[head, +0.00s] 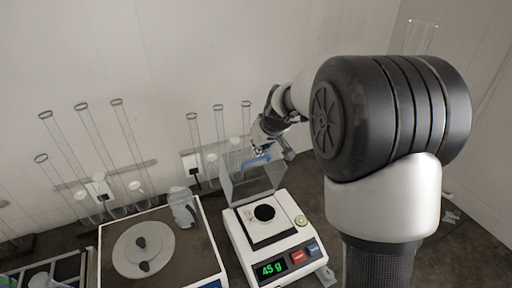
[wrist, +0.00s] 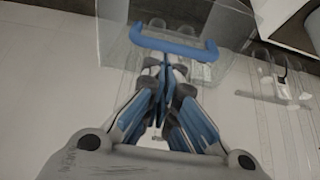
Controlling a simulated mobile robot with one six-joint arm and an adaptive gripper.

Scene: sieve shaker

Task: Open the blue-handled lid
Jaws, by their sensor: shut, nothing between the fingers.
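The clear lid (head: 240,183) stands raised, tilted up at the back of a white balance (head: 275,240). Its blue handle (head: 256,162) is on the upper part of the lid, and in the wrist view the handle (wrist: 172,46) spans the top centre. My gripper (head: 259,152) is right at the handle, above the balance. In the wrist view my gripper (wrist: 165,68) is shut and empty, its fingertips just by the middle of the handle. I cannot tell whether they touch it.
The balance shows 45 g and holds a dark round item (head: 264,212) on its pan. A brown-topped unit with a grey disc (head: 128,262) stands to the left. Several glass tubes (head: 118,130) stand along the back wall, close behind the lid.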

